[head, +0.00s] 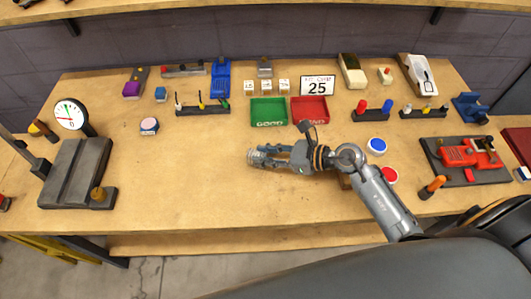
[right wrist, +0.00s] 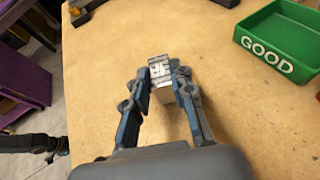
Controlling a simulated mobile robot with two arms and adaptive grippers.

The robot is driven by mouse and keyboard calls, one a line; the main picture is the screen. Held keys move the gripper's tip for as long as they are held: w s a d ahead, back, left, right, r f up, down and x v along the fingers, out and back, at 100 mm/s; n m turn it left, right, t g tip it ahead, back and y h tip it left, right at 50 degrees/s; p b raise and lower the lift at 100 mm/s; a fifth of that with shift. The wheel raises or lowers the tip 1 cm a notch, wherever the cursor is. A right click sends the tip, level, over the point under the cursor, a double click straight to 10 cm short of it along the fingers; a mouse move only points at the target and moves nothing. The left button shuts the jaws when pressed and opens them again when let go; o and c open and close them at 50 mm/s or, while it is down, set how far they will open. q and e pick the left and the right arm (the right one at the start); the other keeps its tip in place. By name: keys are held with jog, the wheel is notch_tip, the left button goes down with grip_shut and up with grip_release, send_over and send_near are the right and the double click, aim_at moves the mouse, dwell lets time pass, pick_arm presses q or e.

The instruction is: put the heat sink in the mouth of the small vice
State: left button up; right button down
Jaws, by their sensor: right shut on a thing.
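My right gripper (head: 254,157) reaches in from the right over the middle of the table. It is shut on a small silver-grey block with ridges, which looks like the heat sink (right wrist: 160,70). In the right wrist view the block sits between the fingertips of my right gripper (right wrist: 161,80). The block appears to be held above the bare wood, though its exact height is hard to tell. A small blue vice (head: 470,107) appears to stand at the right side of the table; its mouth is too small to make out. My left gripper is not in view.
A green tray (head: 268,124) marked GOOD and a red tray (head: 310,123) stand behind my right gripper. A black rack (head: 203,110) is behind left. A red device on a dark base (head: 440,174) is at right. The table's front middle is clear.

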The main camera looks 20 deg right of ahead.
jog(key=shift+f, duration=0.2)
jog(key=c, duration=1.1)
grip_release()
jog(key=shift+r, duration=0.1)
jog(key=shift+c, duration=0.2)
